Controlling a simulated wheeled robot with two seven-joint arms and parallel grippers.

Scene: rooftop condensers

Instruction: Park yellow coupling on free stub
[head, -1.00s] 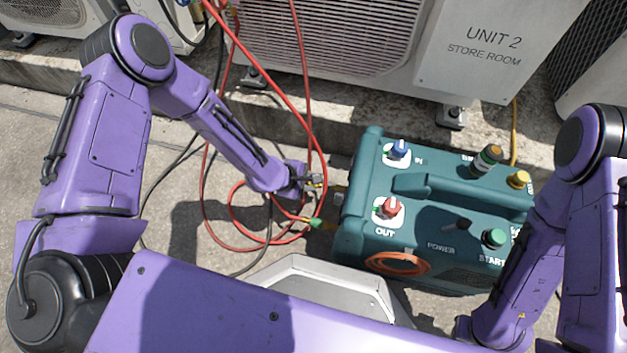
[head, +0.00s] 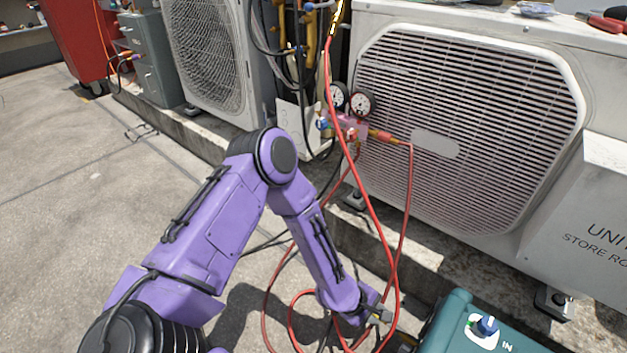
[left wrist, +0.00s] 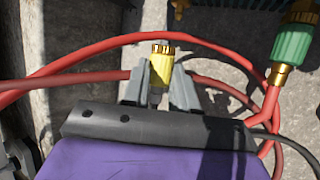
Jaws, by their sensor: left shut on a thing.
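My left gripper (head: 378,316) is low over the concrete, just left of the teal machine (head: 452,328). In the left wrist view its two fingers (left wrist: 162,82) are shut on the yellow coupling (left wrist: 161,62), a ribbed brass-yellow piece standing up between the tips. Red hose passes close behind the fingers; I cannot tell which hose joins the coupling. A gauge manifold (head: 344,125) with two round dials hangs in front of the condensers, with a red-and-yellow fitting on its right. I cannot make out a free stub on it. My right gripper is out of view.
A green coupling (left wrist: 293,45) on red hose lies right of the gripper. Red hoses (head: 371,204) hang from the manifold and loop on the ground. A large condenser (head: 480,120) stands on a concrete kerb behind. The ground (head: 80,200) at left is open.

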